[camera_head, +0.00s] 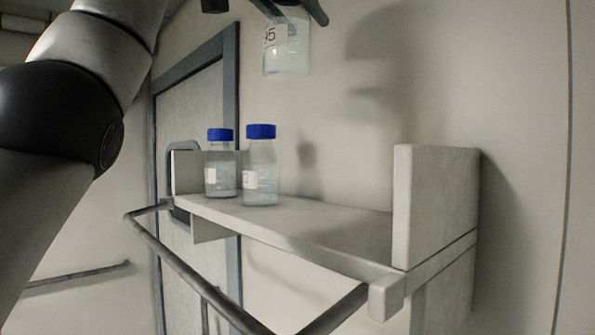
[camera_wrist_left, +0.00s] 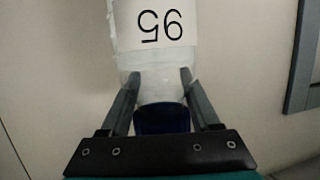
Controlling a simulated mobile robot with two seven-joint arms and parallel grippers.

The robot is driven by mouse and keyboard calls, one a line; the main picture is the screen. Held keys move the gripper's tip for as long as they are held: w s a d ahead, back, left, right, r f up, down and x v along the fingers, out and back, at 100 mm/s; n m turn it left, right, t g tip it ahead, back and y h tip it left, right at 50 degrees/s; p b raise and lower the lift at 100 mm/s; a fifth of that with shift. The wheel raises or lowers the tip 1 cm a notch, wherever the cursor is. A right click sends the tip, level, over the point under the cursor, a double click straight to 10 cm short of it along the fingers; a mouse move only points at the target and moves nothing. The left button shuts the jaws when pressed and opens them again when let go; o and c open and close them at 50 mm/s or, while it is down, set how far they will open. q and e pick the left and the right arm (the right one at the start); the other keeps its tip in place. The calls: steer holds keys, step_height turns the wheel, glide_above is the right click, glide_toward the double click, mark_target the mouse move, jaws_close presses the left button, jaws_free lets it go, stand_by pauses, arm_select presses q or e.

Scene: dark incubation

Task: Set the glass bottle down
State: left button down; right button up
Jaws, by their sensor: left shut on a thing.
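A clear glass bottle (camera_head: 289,50) with a white label hangs upright in the air near the top of the head view. My left gripper (camera_head: 292,12) is shut on it near its top. In the left wrist view, my left gripper (camera_wrist_left: 158,80) has one finger on each side of the neck of the bottle (camera_wrist_left: 155,62). The label reads 95, upside down there, and the dark blue cap lies between the fingers and the palm. The bottle is well above the wall shelf (camera_head: 335,228). My right gripper is in neither view.
Two blue-capped bottles, one left (camera_head: 220,165) and one right (camera_head: 261,168), stand close together at the shelf's left end. The shelf's right half is bare up to an upright end block (camera_head: 436,205). A rail (camera_head: 190,275) runs in front of the shelf.

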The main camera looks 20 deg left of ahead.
arm_select(q)
steer(key=shift+d, duration=0.15)
steer(key=shift+s+f, duration=0.2)
steer(key=shift+f, duration=0.85)
step_height(320, 180, down, 18)
steer(key=shift+r, duration=0.2)
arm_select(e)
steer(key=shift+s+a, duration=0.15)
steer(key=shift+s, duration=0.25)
arm_select(q)
steer(key=shift+f, duration=0.15)
steer(key=shift+c, duration=0.6)
jaws_free()
steer(key=b+v, duration=0.3)
steer(key=v, duration=0.9)
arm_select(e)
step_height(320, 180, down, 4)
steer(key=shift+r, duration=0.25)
